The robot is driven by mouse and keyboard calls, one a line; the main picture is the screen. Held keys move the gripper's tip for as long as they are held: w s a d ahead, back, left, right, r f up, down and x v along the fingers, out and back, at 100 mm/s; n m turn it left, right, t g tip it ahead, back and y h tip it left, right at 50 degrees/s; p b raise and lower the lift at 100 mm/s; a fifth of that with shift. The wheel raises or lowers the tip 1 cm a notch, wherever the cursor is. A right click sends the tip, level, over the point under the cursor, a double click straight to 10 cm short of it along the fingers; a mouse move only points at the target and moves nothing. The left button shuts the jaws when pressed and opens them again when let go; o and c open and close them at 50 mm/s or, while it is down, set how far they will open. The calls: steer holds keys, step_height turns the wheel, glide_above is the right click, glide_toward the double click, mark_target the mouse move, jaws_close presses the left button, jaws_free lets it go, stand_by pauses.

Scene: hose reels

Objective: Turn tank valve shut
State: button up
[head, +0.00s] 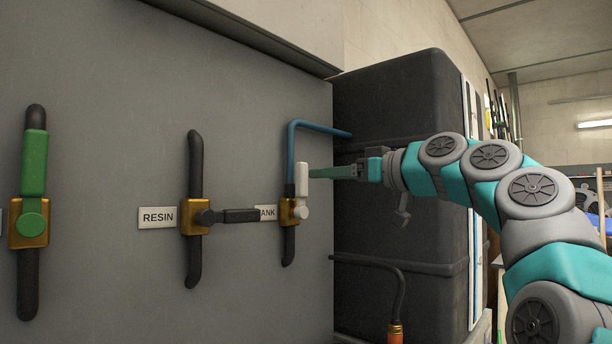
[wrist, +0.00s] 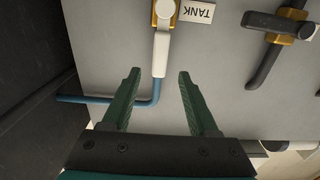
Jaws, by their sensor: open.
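The tank valve has a white lever (head: 302,184) on a brass body (head: 288,212). The lever points up, in line with its pipe. In the wrist view, which is turned over, the white lever (wrist: 161,55) hangs down from the brass body, its free end between and just about level with my fingertips. My gripper (head: 312,173) reaches in from the right in the head view. In the wrist view my gripper (wrist: 158,73) is open, with a gap on both sides of the lever. The TANK label (wrist: 197,11) is partly covered in the head view.
The resin valve's black lever (head: 242,216) points sideways towards the tank valve. A green lever (head: 34,165) points up at the far left. A blue pipe (head: 318,127) bends right above the tank valve. A dark tank (head: 400,100) stands behind my arm.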

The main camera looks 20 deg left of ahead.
mark_target(305, 176)
steer(key=p+x, duration=0.2)
steer(key=x, duration=0.4)
steer(key=shift+w+a+f, duration=0.1)
steer(key=shift+a, duration=0.1)
steer(key=shift+c, duration=0.3)
jaws_close()
stand_by(0.8)
